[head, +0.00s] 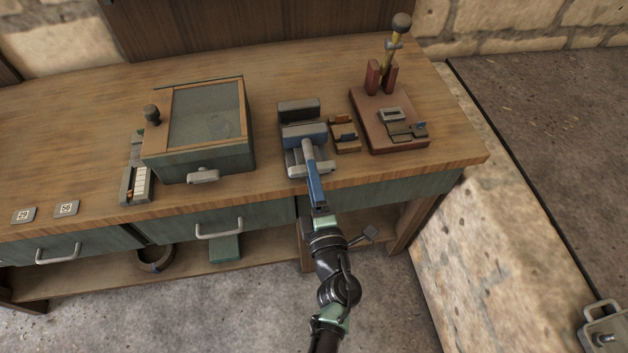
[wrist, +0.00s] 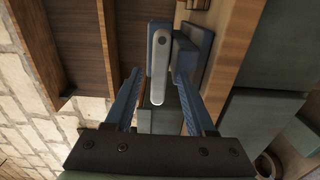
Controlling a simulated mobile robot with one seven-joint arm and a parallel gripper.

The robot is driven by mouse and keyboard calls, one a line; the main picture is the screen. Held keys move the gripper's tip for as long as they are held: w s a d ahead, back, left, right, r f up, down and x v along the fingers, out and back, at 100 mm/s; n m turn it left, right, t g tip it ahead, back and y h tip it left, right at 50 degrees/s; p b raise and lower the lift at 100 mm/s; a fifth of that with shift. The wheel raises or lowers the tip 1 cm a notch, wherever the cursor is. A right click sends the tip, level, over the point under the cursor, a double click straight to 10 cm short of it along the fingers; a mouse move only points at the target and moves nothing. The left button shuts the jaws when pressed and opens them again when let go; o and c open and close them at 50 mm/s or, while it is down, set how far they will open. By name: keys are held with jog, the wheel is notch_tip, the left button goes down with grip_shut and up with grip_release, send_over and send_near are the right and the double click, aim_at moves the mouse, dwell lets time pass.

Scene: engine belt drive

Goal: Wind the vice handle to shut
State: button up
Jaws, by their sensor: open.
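The vice (head: 302,131) stands at the bench's front edge, with a dark rear jaw block, a blue body and a grey front part. A gap seems to show between its jaws. Its handle, a light grey bar with a round pivot end (wrist: 160,68), shows in the wrist view against the blue vice body. My gripper (head: 312,172) reaches up from below to the front of the vice. In the wrist view my gripper (wrist: 158,85) is open, its blue fingers on either side of the handle, with space on both sides. In the head view my fingers partly hide the handle.
A glass-topped box (head: 205,160) stands left of the vice. A small tray (head: 346,141) and a red-brown base (head: 405,140) with an upright lever (head: 393,52) stand to the right. Drawers with handles (head: 219,230) line the bench front below.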

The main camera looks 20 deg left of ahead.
jog(key=v, duration=1.3)
dwell(0.4)
jog(key=w+d+r+m+t+h, duration=0.3)
jog(key=w+r+m, duration=0.15)
jog(key=r, duration=0.75)
jog(key=w+d+r+m+t+h, duration=0.3)
jog(key=d+r+m+t+h, duration=0.15)
jog(key=r, duration=0.75)
jog(key=w+d+r+m+t+h, duration=0.2)
jog(key=w+r+m+t+h, duration=0.3)
jog(key=r, duration=0.7)
jog(key=s+r+m+y, duration=0.1)
jog(key=s+r+m, duration=0.4)
jog(key=r, duration=0.7)
jog(key=s+r+m+y, duration=0.1)
jog(key=s+r+m, duration=0.4)
jog(key=r, duration=0.7)
jog(key=shift+s+a+m, duration=0.25)
jog(key=shift+s+m, duration=0.05)
jog(key=shift+s, duration=0.8)
jog(key=shift+y, duration=0.25)
